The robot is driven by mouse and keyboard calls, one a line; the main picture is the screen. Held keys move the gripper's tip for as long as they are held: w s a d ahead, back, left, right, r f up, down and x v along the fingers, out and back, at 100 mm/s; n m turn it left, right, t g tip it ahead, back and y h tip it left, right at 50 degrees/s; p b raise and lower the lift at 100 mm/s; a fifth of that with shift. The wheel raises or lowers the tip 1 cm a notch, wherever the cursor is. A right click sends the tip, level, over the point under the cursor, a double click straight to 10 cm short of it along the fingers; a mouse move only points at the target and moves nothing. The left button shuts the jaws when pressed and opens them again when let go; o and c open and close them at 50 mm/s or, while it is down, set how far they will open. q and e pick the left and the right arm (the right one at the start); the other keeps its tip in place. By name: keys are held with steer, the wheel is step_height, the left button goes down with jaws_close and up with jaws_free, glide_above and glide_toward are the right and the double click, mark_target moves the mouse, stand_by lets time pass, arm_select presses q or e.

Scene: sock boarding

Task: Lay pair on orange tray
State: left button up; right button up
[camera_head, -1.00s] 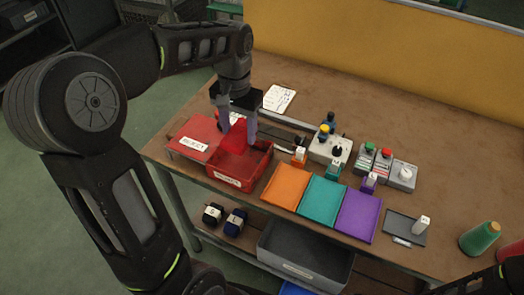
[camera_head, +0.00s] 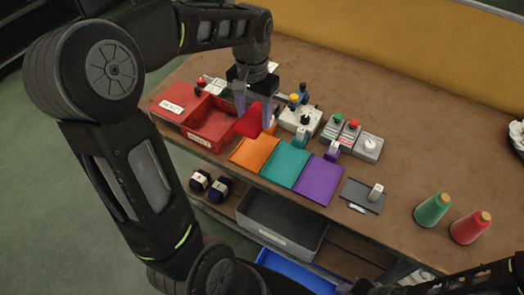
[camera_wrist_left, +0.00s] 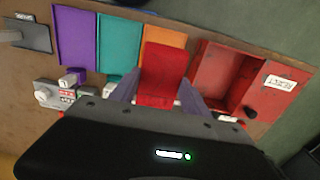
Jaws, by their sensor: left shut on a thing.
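My left gripper (camera_head: 254,108) is shut on a folded red sock pair (camera_head: 250,121) and holds it above the table, between the red bin and the orange tray. In the left wrist view the red pair (camera_wrist_left: 164,75) hangs between the fingers of my left gripper (camera_wrist_left: 160,95) and covers part of the orange tray (camera_wrist_left: 175,38). In the head view the orange tray (camera_head: 254,153) lies flat at the front of the table, and its visible surface is bare. My right gripper is out of view.
The red bin (camera_head: 188,133) looks empty, beside a lidded part marked REJECT (camera_head: 171,105). Teal (camera_head: 285,165) and purple (camera_head: 318,180) trays sit right of the orange one. Small devices (camera_head: 301,120) stand behind the trays. Green (camera_head: 433,210) and red (camera_head: 470,228) cones stand at right.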

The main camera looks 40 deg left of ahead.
arm_select(q)
glide_above(255, 149)
steer(key=shift+f, duration=3.15)
steer(key=shift+f, duration=1.85)
steer(key=shift+f, duration=0.15)
steer(key=o, duration=1.4)
step_height(255, 149, up, 12)
steer(key=shift+r, duration=0.15)
